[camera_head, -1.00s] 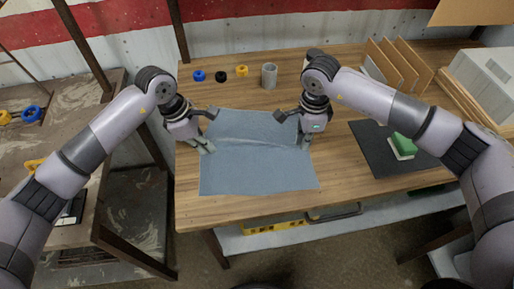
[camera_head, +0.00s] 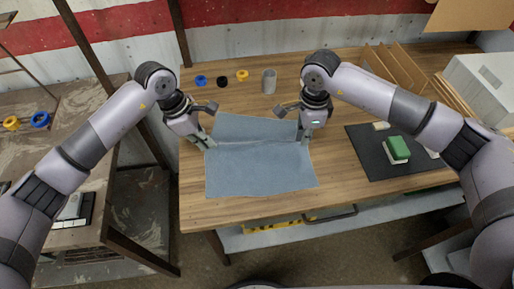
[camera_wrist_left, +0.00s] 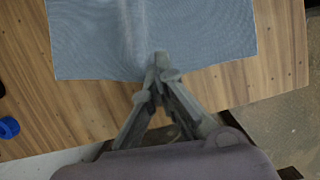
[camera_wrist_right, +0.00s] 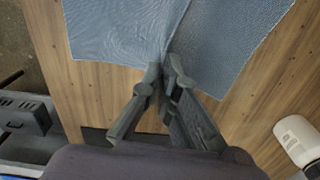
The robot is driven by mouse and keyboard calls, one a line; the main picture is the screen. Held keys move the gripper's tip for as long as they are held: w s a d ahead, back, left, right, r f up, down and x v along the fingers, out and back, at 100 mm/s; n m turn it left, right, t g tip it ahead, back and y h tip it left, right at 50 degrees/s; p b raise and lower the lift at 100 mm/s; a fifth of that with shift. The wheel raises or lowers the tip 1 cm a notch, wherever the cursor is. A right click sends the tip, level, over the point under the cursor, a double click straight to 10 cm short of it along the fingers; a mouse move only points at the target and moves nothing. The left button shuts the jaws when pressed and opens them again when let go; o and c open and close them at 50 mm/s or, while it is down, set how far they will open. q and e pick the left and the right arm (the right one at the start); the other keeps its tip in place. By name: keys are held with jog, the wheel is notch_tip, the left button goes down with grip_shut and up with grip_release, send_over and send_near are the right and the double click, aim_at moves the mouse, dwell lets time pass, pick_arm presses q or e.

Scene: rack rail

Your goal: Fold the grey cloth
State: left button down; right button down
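The grey cloth (camera_head: 258,172) looks blue-grey and lies spread on the wooden table, with a raised crease running across its middle from side to side. My left gripper (camera_head: 208,144) is at the left end of the crease. In the left wrist view its fingertips (camera_wrist_left: 160,68) meet over the cloth edge (camera_wrist_left: 190,35). My right gripper (camera_head: 303,138) is at the right end. In the right wrist view its fingertips (camera_wrist_right: 164,70) are close together, with the cloth (camera_wrist_right: 120,35) gathered up between them. Both look shut on the cloth, though the fingers partly hide the pinched edges.
Behind the cloth are a blue ring (camera_head: 201,81), a black ring (camera_head: 222,81), a yellow ring (camera_head: 243,75) and a grey cup (camera_head: 269,80). At right, a black mat (camera_head: 375,160) bears a green block (camera_head: 397,149). Bare table (camera_head: 250,209) lies along the front edge.

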pick_arm(q)
jog(key=c, duration=2.3)
grip_release()
jog(key=shift+r, duration=0.15)
pick_arm(e)
jog(key=shift+r, duration=0.15)
pick_arm(q)
jog(key=o, duration=1.1)
pick_arm(e)
jog(key=c, duration=2.3)
grip_release()
jog(key=o, duration=0.5)
jog(key=shift+o, duration=0.2)
jog(key=o, duration=0.6)
